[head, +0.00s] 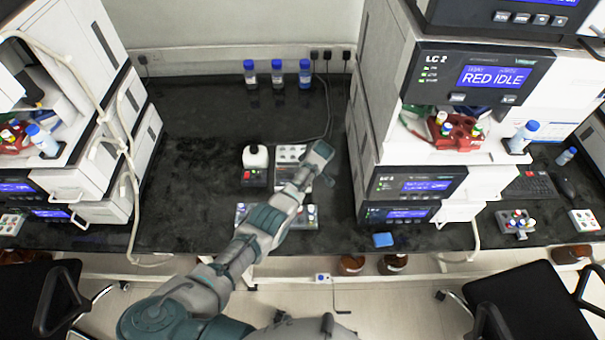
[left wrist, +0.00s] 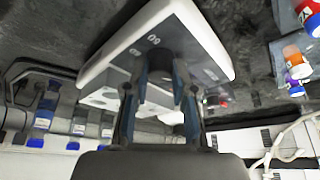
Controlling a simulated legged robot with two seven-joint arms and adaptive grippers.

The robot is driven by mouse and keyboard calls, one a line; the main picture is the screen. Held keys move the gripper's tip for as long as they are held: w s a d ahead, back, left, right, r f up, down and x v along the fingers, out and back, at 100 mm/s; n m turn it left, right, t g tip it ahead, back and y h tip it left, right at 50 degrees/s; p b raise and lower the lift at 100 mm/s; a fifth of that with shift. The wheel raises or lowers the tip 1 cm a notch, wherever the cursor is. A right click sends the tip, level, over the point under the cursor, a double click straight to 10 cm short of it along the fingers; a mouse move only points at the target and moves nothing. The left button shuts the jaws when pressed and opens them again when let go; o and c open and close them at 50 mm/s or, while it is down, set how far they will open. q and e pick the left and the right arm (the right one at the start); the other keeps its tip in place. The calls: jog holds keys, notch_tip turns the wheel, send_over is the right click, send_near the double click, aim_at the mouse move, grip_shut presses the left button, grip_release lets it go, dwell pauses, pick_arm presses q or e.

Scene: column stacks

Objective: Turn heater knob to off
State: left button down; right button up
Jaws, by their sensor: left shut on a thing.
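The heater (head: 289,152) is a pale block with round spots on top, on the dark bench in the head view. In the left wrist view, the heater's white-rimmed grey face (left wrist: 200,62) carries number marks. My left gripper (head: 319,160) is at the heater's right side in the head view. In the left wrist view, its two fingers (left wrist: 166,66) are close together against that face and shut on the heater knob, which they mostly hide. The knob's setting cannot be read. My right gripper is in neither view.
A white bottle on a dark unit (head: 255,165) stands close left of the heater. A vial rack (head: 305,217) lies partly under my left arm. Instrument stacks (head: 372,120) rise at both sides. Blue-capped bottles (head: 277,74) stand at the back, with free bench before them.

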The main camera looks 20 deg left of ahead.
pick_arm(q)
jog(key=shift+s+d+f, duration=0.2)
jog(key=shift+f, duration=0.1)
jog(key=c, duration=0.9)
grip_release()
jog(key=shift+c, duration=0.2)
jog(key=shift+w+r, duration=0.15)
jog(key=v, duration=1.2)
jog(key=shift+w, duration=0.15)
jog(key=shift+d, duration=0.1)
